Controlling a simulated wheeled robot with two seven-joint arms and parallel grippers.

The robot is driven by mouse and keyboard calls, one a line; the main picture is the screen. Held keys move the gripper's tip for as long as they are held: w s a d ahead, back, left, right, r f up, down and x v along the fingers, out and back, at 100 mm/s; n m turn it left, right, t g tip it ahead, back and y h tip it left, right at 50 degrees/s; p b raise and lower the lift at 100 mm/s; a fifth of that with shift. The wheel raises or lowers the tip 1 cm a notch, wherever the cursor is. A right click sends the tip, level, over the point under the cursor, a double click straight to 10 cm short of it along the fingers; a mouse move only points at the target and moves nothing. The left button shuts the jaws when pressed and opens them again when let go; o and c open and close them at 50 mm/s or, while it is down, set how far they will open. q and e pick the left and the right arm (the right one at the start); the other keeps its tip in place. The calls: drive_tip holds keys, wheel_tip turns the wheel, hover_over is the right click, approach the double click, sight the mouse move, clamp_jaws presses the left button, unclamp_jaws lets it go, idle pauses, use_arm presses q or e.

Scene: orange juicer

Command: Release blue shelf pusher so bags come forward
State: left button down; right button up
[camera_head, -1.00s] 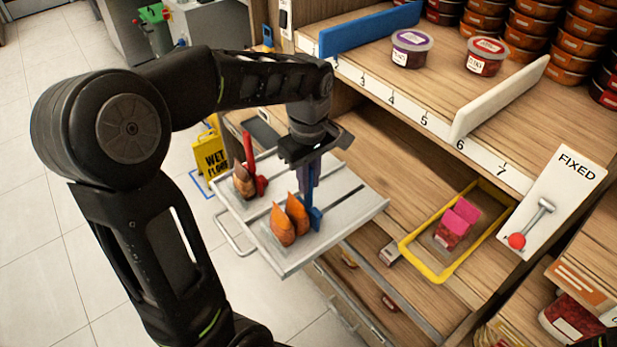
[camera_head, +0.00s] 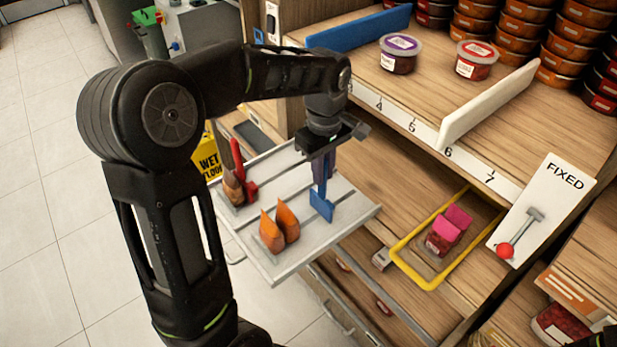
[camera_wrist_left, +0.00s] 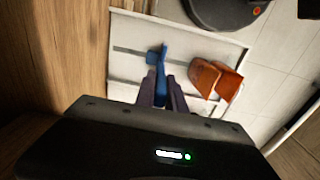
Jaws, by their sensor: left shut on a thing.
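The blue shelf pusher (camera_head: 321,204) stands in a slot of the grey pull-out shelf (camera_head: 262,262). My left gripper (camera_head: 323,172) points down from above and is shut on the pusher's upright handle. The wrist view shows the gripper's fingers (camera_wrist_left: 161,88) on either side of the blue pusher (camera_wrist_left: 157,57). Two orange bags (camera_head: 280,229) stand on the shelf to the left of the pusher, with a gap between; they also show in the wrist view (camera_wrist_left: 215,79). My right gripper is not in view.
The wooden cabinet shelf (camera_head: 440,80) above carries a blue divider (camera_head: 360,29), a white divider (camera_head: 488,103) and two tubs (camera_head: 399,54). A yellow-framed tray (camera_head: 430,284) with pink-topped packs (camera_head: 449,228) lies right of the pull-out shelf. A wet floor sign (camera_head: 208,160) stands behind it.

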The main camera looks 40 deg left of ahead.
use_arm(q)
drive_tip(key=shift+w+r, duration=0.1)
drive_tip(key=shift+w, duration=0.2)
drive_tip(key=shift+s, duration=0.1)
drive_tip(key=c, duration=1.4)
unclamp_jaws()
